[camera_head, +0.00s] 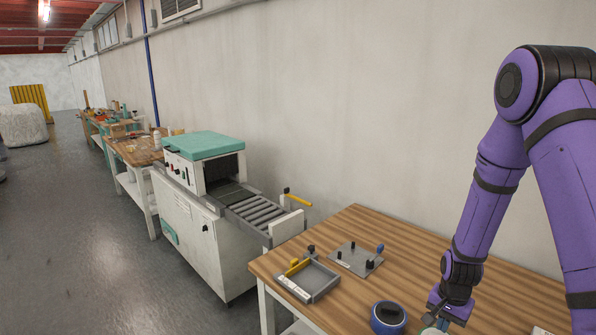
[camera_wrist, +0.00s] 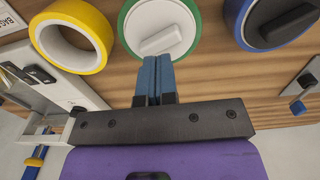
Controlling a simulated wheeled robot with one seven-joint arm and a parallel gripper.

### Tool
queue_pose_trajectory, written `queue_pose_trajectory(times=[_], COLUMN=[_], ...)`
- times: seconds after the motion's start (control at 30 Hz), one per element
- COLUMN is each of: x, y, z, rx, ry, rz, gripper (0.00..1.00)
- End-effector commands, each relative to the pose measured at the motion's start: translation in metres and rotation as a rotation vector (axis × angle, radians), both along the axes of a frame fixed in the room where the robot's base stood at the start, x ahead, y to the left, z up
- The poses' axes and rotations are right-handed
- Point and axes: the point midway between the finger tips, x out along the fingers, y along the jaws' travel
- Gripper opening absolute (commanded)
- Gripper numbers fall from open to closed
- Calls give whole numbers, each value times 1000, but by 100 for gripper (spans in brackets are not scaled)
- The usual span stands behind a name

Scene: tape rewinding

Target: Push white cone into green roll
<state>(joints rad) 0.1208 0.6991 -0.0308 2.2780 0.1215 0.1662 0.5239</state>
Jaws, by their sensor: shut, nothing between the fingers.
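The green roll (camera_wrist: 127,50) lies on the wooden table at the top middle of the wrist view. The white cone (camera_wrist: 158,15) fills its centre as a round white piece with a raised bar handle. How deep it sits in the roll cannot be told. My gripper (camera_wrist: 159,60) is shut and empty, with its blue fingertips over the near edge of the roll, by the cone's near side; contact cannot be told. In the head view my gripper (camera_head: 436,322) is at the bottom edge, and only a sliver of the green roll (camera_head: 426,331) shows beneath it.
A yellow roll (camera_wrist: 43,42) lies left of the green roll, and a blue roll (camera_wrist: 243,33) lies to its right. The blue roll also shows in the head view (camera_head: 388,318). A grey tray (camera_head: 309,281) and a grey plate with knobs (camera_head: 355,260) are farther left.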

Motion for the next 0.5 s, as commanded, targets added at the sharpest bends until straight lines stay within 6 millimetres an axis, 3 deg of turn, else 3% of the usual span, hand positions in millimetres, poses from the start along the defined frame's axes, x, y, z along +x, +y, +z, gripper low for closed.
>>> queue_pose_trajectory(times=[0.5], x=[1], y=[-1], z=[36], rx=[-1], ry=[-2], rz=[-1], gripper=[0])
